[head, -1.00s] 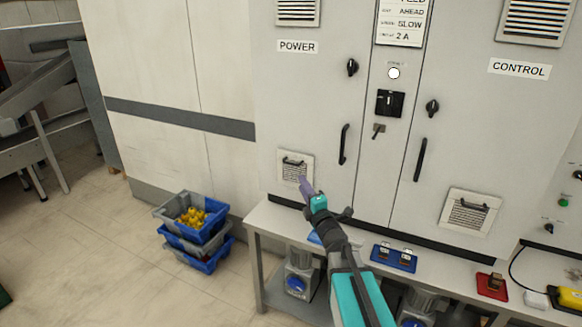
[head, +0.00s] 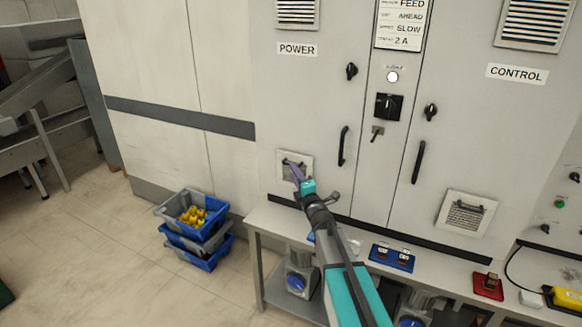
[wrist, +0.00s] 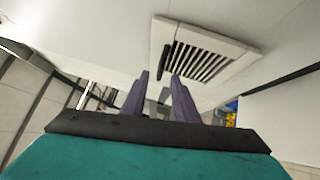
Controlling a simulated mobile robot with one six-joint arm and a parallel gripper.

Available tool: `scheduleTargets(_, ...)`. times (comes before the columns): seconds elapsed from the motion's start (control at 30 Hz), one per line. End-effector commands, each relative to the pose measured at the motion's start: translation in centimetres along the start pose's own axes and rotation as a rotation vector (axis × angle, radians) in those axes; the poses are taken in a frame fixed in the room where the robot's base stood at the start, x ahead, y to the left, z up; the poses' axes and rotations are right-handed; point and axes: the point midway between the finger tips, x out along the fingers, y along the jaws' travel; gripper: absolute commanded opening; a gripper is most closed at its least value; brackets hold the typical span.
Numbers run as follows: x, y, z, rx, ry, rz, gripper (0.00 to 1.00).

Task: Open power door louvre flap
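The louvre flap (head: 306,162) is a small pale panel low on the POWER door (head: 305,100). In the wrist view the flap (wrist: 222,62) shows dark slats in a light frame and looks shut. Its dark bar handle (wrist: 168,58) stands along the slats' near side. My gripper (head: 288,163) is in front of the flap and covers part of it in the head view. In the wrist view its two purple fingers (wrist: 160,74) stand apart, with the handle in line with the gap. I cannot tell whether they touch the handle.
A bench (head: 262,222) runs below the cabinet, with a blue tray (head: 392,258) on it. Stacked crates (head: 178,236) with yellow parts stand on the floor at left. A similar flap (head: 466,213) is on the CONTROL door.

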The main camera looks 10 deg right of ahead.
Motion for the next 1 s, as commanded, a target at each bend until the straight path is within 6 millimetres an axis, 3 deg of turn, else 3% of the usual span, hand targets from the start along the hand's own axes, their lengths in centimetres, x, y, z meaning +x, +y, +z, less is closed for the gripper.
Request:
scheduleTargets(0.4, 3.5, 0.0, 0.0, 0.000, 0.000, -0.001, 0.27)
scheduleTargets(0.93, 4.2, 0.0, 0.0, -0.001, 0.000, -0.001, 0.27)
scheduleTargets(1.0, 4.1, 0.0, 0.0, -0.001, 0.000, -0.001, 0.17)
